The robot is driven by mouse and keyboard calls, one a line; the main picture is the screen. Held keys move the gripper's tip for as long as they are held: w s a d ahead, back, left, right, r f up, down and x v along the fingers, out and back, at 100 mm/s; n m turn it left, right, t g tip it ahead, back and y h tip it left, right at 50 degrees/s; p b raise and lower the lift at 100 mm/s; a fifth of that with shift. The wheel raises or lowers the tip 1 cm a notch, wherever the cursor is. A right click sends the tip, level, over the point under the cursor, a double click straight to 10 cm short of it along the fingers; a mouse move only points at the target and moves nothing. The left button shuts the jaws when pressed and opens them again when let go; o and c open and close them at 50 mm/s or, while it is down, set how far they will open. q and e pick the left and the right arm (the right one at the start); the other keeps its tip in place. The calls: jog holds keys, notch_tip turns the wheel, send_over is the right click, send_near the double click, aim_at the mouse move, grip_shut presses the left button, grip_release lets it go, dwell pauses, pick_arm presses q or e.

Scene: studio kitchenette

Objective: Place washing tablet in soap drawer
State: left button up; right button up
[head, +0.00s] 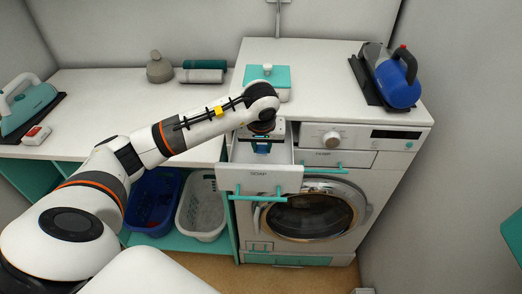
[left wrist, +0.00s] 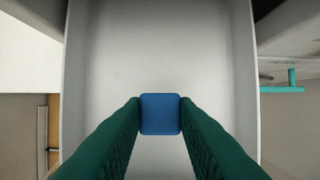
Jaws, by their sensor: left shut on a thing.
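The washing tablet (left wrist: 160,114) is a small blue block. In the left wrist view it sits between the green fingertips of my left gripper (left wrist: 160,116), which is shut on it. The white soap drawer (head: 258,180) is pulled out of the washing machine's upper left front and has a teal handle. In the head view my left gripper (head: 261,146) points down over the open drawer, with the tablet at or inside its opening. The drawer's pale floor (left wrist: 160,50) shows bare around the tablet; I cannot tell whether the tablet touches it. My right gripper is not in view.
The washing machine (head: 390,150) has a round door (head: 312,212) below the drawer. A teal-lidded box (head: 268,78) stands on top behind my gripper, and a blue iron (head: 393,80) stands at the right. Baskets (head: 203,205) sit on the shelf at left.

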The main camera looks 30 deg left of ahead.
aim_at(262, 159)
pick_arm(q)
notch_tip(262, 159, down, 2)
jog(key=shift+s+f+p, duration=0.1)
jog(key=shift+f+p, duration=0.1)
jog(key=shift+p, duration=0.1)
jog(key=shift+f, duration=0.5)
jog(key=o, duration=0.9)
jog(key=shift+r, duration=0.1)
jog(key=shift+o, duration=0.2)
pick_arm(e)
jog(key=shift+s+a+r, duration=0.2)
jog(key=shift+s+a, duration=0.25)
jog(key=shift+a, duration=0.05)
pick_arm(q)
jog(key=shift+r, duration=0.5)
jog(key=b+v, duration=0.2)
jog(key=v, duration=0.9)
jog(key=shift+r, duration=0.15)
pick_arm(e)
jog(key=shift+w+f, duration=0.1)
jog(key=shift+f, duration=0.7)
